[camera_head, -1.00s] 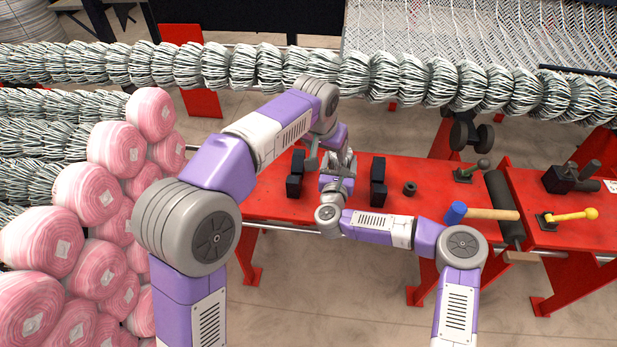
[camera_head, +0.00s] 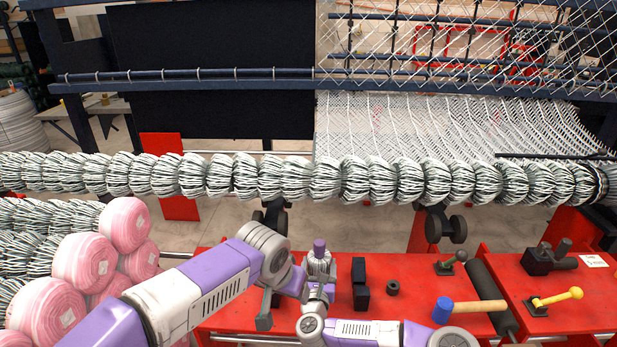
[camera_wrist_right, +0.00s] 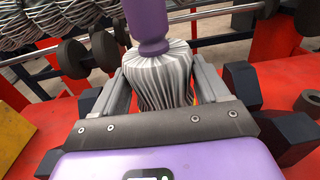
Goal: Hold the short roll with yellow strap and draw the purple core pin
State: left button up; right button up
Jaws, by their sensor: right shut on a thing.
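The short roll (camera_head: 319,264), a bundle of grey-white wire, stands upright over the red bench. My right gripper (camera_head: 318,281) is shut on it from the near side. The right wrist view shows the roll (camera_wrist_right: 160,78) between the two fingers of my right gripper (camera_wrist_right: 163,92). The purple core pin (camera_head: 319,246) sticks up out of the roll's top; its shaft and collar (camera_wrist_right: 148,25) show close up. A sliver of yellow, possibly the strap, shows at the roll's right side. My left gripper (camera_head: 265,316) is left of the roll, apart from the pin; its jaws are unclear.
Black blocks (camera_head: 360,284) stand on the red bench (camera_head: 420,275), beside a small black ring (camera_head: 393,288). Pink rolls (camera_head: 85,262) are stacked at the left. Mesh coils cross behind the bench.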

jog(key=o, duration=1.4)
jog(key=shift+c, duration=0.2)
jog(key=shift+s, duration=0.15)
